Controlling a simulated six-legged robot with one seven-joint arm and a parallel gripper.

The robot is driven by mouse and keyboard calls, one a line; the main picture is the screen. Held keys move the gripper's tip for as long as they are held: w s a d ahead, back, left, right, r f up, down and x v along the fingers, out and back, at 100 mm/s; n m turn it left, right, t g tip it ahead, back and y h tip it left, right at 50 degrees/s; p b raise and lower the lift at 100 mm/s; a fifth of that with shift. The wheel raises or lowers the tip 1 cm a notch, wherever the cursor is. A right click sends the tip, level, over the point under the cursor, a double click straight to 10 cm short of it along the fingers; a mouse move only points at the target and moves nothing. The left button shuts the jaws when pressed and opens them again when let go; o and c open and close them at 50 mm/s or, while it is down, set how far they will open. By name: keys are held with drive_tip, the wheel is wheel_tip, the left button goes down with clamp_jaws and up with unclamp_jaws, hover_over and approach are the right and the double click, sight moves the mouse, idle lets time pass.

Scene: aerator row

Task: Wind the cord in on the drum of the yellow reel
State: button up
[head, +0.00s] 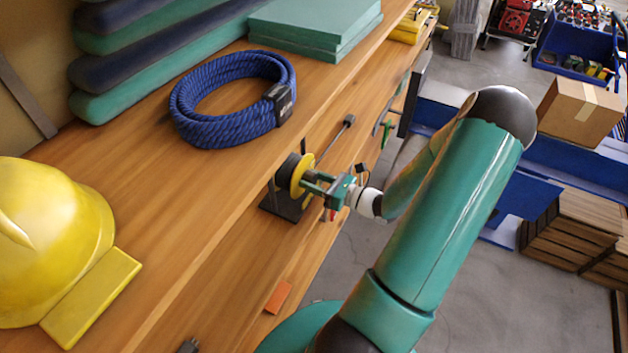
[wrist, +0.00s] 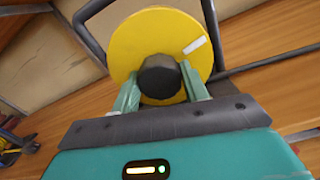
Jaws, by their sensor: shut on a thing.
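The yellow reel (head: 301,175) stands on a dark base (head: 283,206) near the edge of the lower wooden shelf. A dark drum (head: 286,169) shows behind its yellow flange; how much cord is on it I cannot tell. In the wrist view the yellow flange (wrist: 130,45) faces me, with a white mark (wrist: 195,45) at its upper right. My gripper (head: 311,182) reaches the reel from the right. Its fingers are shut on the dark round knob (wrist: 160,75) at the flange's middle. A thin dark cord with a plug-like end (head: 349,121) lies on the shelf behind the reel.
A blue coiled rope (head: 190,122) lies on the upper shelf above the reel. A yellow hard hat (head: 50,235) is at the left, and green boards (head: 315,25) are at the back. Dark frame bars (wrist: 215,35) stand beside the flange. An orange piece (head: 278,297) lies nearer on the lower shelf.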

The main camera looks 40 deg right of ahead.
drive_tip(key=m, duration=0.3)
drive_tip(key=shift+m, duration=0.3)
drive_tip(key=m, duration=0.3)
drive_tip(key=shift+m, duration=0.3)
drive_tip(key=m, duration=0.3)
drive_tip(key=shift+m, duration=0.4)
drive_tip(key=m, duration=0.3)
drive_tip(key=shift+a+m, duration=0.1)
drive_tip(key=shift+m, duration=0.2)
drive_tip(key=m, duration=1.1)
drive_tip(key=shift+m, duration=0.4)
